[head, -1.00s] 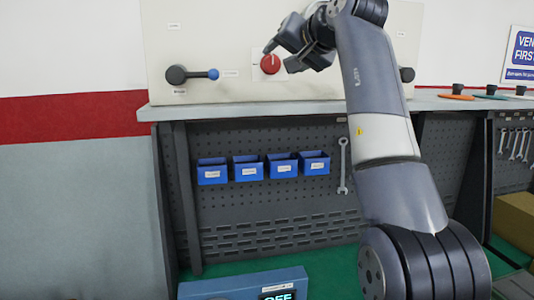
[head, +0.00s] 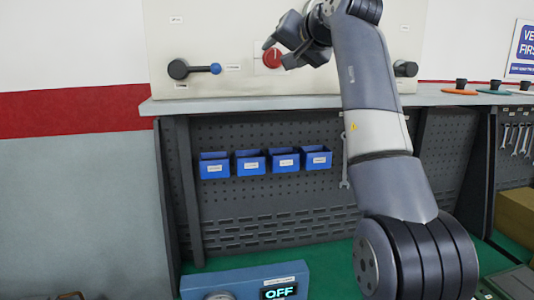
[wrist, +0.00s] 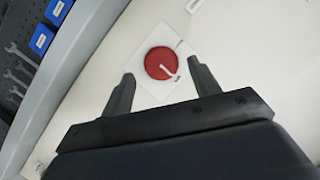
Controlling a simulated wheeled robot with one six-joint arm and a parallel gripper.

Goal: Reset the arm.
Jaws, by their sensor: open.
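My gripper (head: 276,52) is raised in front of the cream panel (head: 215,30) at the back of the bench. Its two fingers are apart with nothing between them. A red round knob (head: 271,58) on a white plate sits on the panel behind the fingers. In the wrist view the red knob (wrist: 161,63), with a white pointer mark, shows beyond and between the open fingertips (wrist: 160,72). I cannot tell the exact gap between fingers and knob. My arm rises from the lower right of the head view and bends over at the top.
A lever with a blue ball end (head: 214,69) is left of the knob; a dark knob (head: 405,68) is at the right. Blue bins (head: 250,163) hang on the pegboard below the shelf edge. A blue box with an "OFF" display (head: 279,291) stands in front.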

